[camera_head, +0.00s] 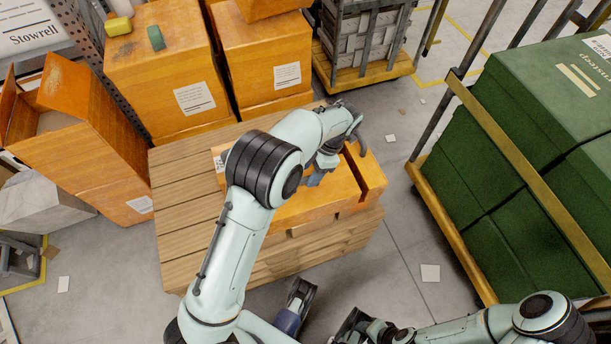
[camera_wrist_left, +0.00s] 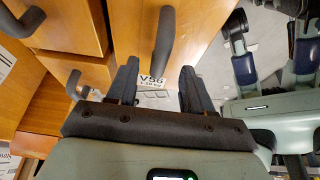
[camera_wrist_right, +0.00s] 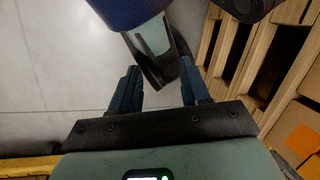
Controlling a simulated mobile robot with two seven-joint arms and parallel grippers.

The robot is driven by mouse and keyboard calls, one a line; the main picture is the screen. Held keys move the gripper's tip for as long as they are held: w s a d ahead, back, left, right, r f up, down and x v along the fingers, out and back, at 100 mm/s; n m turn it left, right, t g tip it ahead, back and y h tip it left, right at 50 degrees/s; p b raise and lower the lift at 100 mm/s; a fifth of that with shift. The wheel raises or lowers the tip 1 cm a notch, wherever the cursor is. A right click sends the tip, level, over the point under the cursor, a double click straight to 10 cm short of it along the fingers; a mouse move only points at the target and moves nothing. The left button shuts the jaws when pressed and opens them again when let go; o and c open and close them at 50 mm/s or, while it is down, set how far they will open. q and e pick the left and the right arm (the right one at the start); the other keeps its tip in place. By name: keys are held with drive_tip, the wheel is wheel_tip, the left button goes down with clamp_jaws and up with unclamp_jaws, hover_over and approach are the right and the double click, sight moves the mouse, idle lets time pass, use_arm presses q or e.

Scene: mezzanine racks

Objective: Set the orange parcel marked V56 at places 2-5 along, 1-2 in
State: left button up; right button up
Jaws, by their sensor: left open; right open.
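The orange parcel marked V56 (camera_wrist_left: 145,28) shows in the left wrist view, with its white label (camera_wrist_left: 152,81) between the fingers and a dark handle on its face. In the head view my left gripper (camera_head: 322,168) is over the orange parcels (camera_head: 318,205) on the pallet, and the arm hides part of them. It is open, with the label seen past its fingertips (camera_wrist_left: 159,75); I cannot tell whether it touches. My right gripper (camera_wrist_right: 160,75) is open and empty, low in front of the pallet; in the head view it is partly cut off.
The wooden pallet (camera_head: 185,210) has bare slats on its left. Large orange boxes (camera_head: 165,75) stand behind and left. A cart of green boxes (camera_head: 540,110) stands at the right.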

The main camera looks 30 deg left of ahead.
use_arm(q)
drive_tip(key=p+v, duration=0.1)
drive_tip(key=v, duration=0.7)
drive_tip(key=shift+r, duration=0.25)
use_arm(e)
drive_tip(key=shift+s+r, duration=0.5)
drive_tip(key=shift+r, duration=0.3)
use_arm(q)
drive_tip(key=shift+d, duration=0.15)
